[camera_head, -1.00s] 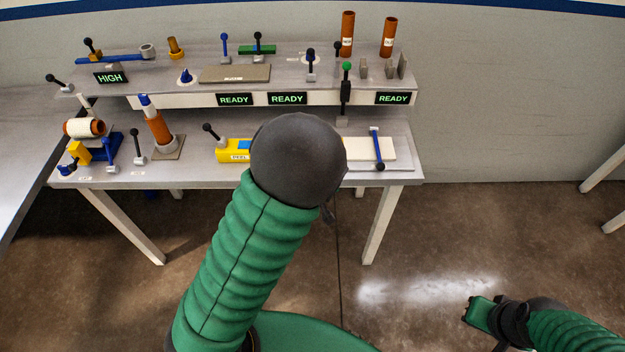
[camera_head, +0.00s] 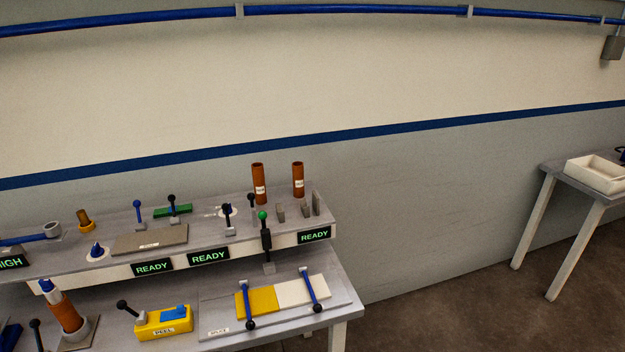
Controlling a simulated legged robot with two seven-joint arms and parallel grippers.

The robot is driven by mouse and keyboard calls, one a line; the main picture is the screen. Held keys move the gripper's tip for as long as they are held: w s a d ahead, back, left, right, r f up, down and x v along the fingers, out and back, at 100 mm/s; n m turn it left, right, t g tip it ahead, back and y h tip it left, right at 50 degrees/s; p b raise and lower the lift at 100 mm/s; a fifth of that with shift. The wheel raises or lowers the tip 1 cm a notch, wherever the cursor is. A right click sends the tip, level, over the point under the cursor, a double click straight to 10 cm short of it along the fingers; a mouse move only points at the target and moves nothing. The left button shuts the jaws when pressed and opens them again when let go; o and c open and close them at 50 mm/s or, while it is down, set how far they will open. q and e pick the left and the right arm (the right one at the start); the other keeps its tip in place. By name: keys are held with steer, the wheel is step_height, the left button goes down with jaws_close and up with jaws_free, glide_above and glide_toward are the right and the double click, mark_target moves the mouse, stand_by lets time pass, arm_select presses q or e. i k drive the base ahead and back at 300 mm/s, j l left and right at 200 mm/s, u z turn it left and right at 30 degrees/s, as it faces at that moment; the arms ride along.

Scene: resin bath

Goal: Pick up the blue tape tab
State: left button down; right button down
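The blue tape tab (camera_head: 174,312) appears to be the small blue piece on top of the yellow block marked PEEL (camera_head: 165,323), on the lower bench level. A black-knobbed lever (camera_head: 131,310) stands at the block's left end. Neither of my grippers is in this view, so where they are relative to the tab does not show.
Right of the block, a plate (camera_head: 215,320) holds a yellow sheet (camera_head: 263,300) and a white sheet (camera_head: 292,292) under blue clamp bars. An orange tube (camera_head: 66,312) stands left. The raised shelf (camera_head: 120,268) runs behind. Another table with a white tray (camera_head: 590,178) stands far right.

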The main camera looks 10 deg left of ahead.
mark_target(180, 311)
steer(key=u, duration=1.4)
